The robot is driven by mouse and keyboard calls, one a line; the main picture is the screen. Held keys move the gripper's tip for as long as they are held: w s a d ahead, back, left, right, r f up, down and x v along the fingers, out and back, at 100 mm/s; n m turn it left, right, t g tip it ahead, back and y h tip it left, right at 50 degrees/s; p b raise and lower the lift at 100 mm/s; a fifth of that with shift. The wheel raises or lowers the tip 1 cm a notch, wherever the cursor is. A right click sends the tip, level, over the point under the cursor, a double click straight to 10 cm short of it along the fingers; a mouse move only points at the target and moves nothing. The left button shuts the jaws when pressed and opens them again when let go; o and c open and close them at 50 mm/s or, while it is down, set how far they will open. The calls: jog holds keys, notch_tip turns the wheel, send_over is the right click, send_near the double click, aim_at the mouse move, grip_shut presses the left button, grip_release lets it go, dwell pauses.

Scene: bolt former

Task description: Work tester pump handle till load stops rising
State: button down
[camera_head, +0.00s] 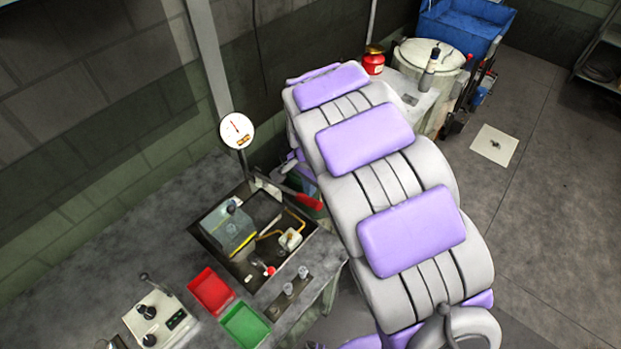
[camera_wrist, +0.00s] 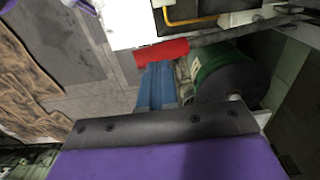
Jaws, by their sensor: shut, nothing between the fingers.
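The tester is a tabletop unit with an open tray (camera_head: 212,228) and a round dial gauge (camera_head: 237,130) on a post. Its pump handle is a grey lever with a red grip (camera_head: 308,201), sticking out to the right past the bench edge. The red grip also shows in the wrist view (camera_wrist: 162,52), with its grey rod (camera_wrist: 245,28) running right. My gripper (camera_wrist: 157,68) has blue fingers, shut with nothing between them. Their tips are at the red grip's near edge; I cannot tell whether they touch. In the head view my arm hides most of the gripper. The dial reading is too small to read.
A red bin (camera_head: 210,291) and a green bin (camera_head: 245,325) sit on the bench beside a control box (camera_head: 160,320). A dark green cylinder (camera_wrist: 230,78) is close right of my fingers. A drum (camera_head: 430,53) and blue crate (camera_head: 465,25) stand behind. The floor at right is mostly clear.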

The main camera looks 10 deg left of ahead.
aim_at(310, 199)
jog(key=shift+f, duration=0.6)
jog(key=shift+f, duration=0.1)
jog(key=shift+d+f+b, duration=0.15)
jog(key=shift+f+b, duration=0.5)
jog(key=shift+f, duration=2.5)
notch_tip(310, 199, down, 4)
jog(key=shift+f+b, duration=0.1)
jog(key=shift+b, duration=0.2)
jog(key=shift+r+p, duration=1.7)
jog(key=shift+r, duration=3.65)
